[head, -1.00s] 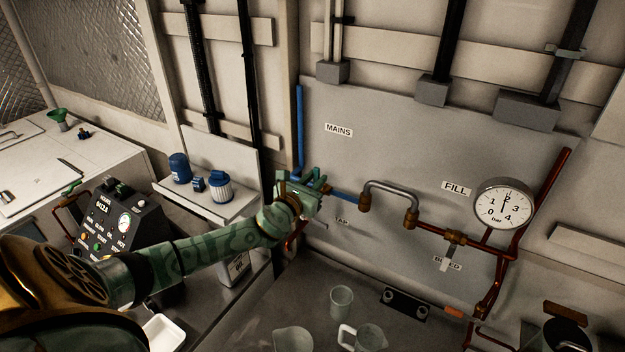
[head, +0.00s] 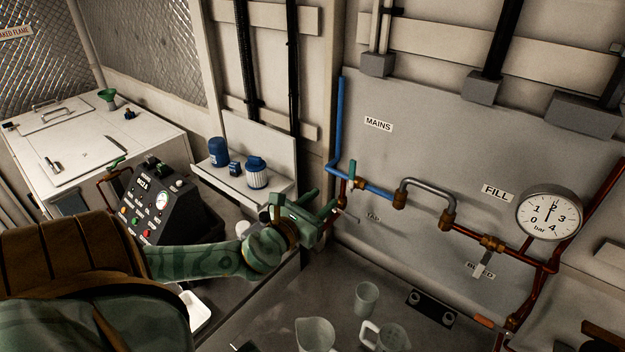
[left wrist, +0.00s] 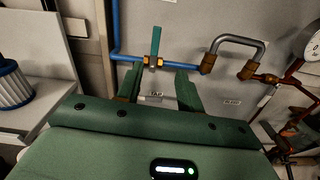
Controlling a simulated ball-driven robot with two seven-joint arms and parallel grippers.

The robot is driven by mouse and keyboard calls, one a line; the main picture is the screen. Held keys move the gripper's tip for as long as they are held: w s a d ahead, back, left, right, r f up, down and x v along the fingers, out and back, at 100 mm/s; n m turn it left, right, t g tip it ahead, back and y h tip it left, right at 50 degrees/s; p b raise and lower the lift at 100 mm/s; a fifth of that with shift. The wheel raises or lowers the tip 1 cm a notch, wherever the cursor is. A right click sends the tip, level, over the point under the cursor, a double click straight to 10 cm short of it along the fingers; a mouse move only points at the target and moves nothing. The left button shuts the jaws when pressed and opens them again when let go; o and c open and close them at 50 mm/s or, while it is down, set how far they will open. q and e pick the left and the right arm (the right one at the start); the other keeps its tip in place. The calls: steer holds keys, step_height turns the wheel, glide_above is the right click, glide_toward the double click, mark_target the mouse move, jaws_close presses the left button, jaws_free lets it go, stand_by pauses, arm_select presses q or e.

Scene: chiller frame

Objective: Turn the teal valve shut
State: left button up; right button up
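The teal valve lever (head: 351,169) sits on a brass body on the blue mains pipe, above the TAP label. In the left wrist view the teal lever (left wrist: 155,41) stands upright, about square across the pipe, on its brass body (left wrist: 153,62). My left gripper (head: 322,203) is just in front of and below the valve, apart from it. In the left wrist view its fingers (left wrist: 159,84) are spread to either side below the valve with nothing between them. My right gripper is not in view.
A grey looped pipe (head: 428,184) joins the blue pipe (head: 373,187) to copper piping with a pressure gauge (head: 549,213). A shelf (head: 241,188) with blue-and-white filters is left of the gripper. Clear jugs (head: 316,335) and a cup (head: 366,297) stand below.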

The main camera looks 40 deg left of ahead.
arm_select(q)
steer(key=shift+s+d, duration=0.2)
steer(key=shift+s, duration=1.1)
